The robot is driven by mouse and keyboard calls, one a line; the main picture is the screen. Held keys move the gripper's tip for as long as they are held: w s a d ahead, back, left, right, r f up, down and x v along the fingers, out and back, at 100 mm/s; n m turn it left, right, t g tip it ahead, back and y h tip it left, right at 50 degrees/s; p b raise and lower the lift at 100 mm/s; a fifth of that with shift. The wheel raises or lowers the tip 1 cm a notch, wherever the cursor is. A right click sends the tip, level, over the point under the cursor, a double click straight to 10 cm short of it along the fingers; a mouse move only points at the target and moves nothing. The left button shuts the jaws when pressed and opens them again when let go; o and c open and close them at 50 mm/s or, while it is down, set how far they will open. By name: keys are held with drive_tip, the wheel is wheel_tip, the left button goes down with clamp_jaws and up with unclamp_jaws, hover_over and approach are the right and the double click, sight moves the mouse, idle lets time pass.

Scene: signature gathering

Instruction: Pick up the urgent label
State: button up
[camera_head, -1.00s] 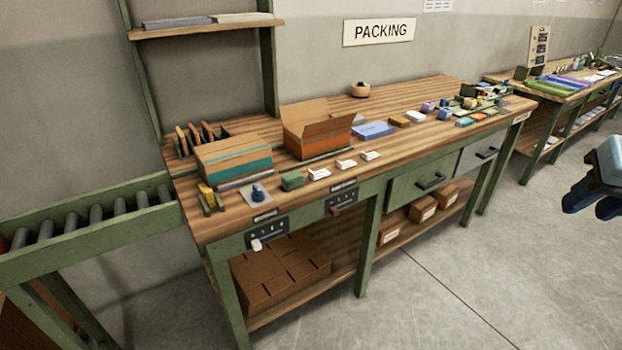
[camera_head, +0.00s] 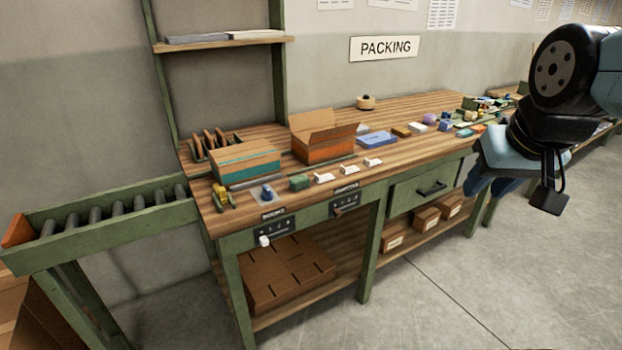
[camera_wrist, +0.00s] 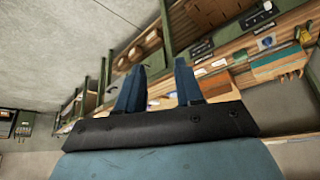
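Three small white labels or cards lie in a row near the front edge of the packing bench: a left one (camera_head: 325,178), a middle one (camera_head: 348,170) and a right one (camera_head: 373,162). Their print is too small to read, so I cannot tell which is the urgent label. My gripper (camera_wrist: 160,67) shows two blue fingers spread apart with nothing between them in the wrist view. In the head view it hangs at the right, in front of the bench and well apart from the labels.
The wooden packing bench (camera_head: 290,205) holds a closed carton (camera_head: 246,166), an open carton (camera_head: 322,150), a green block (camera_head: 300,182) and a blue pack (camera_head: 377,139). A roller conveyor (camera_head: 100,222) adjoins at left. Floor in front is clear.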

sight(321, 184)
drive_tip(key=shift+w+a, duration=0.1)
drive_tip(key=shift+a, duration=0.1)
drive_tip(key=w+a+f+n+t+y, duration=0.1)
drive_tip(key=w+a+f+t, duration=0.15)
drive_tip(key=w, duration=0.65)
drive_tip(key=w+a+f+n+t, duration=0.1)
drive_tip(key=w+f, duration=0.3)
drive_tip(key=w, duration=0.5)
drive_tip(key=w+a+f+n+t+y, duration=0.1)
drive_tip(key=w+a+f+t, duration=0.15)
drive_tip(key=w, duration=0.65)
drive_tip(key=w+a+f+n+t+y, duration=0.1)
drive_tip(key=w+a+f+n+y, duration=0.2)
drive_tip(key=a+f, duration=0.4)
drive_tip(key=w+a+f+n+t+y, duration=0.1)
drive_tip(key=w+a+f+y, duration=0.3)
drive_tip(key=f, duration=0.5)
drive_tip(key=x, duration=0.4)
drive_tip(key=a+x, duration=0.1)
drive_tip(key=x, duration=0.4)
drive_tip(key=s+x, duration=0.1)
drive_tip(key=x, duration=0.3)
drive_tip(key=shift+w+a+f, duration=0.1)
drive_tip(key=shift+w+a, duration=0.1)
drive_tip(key=shift+a, duration=0.3)
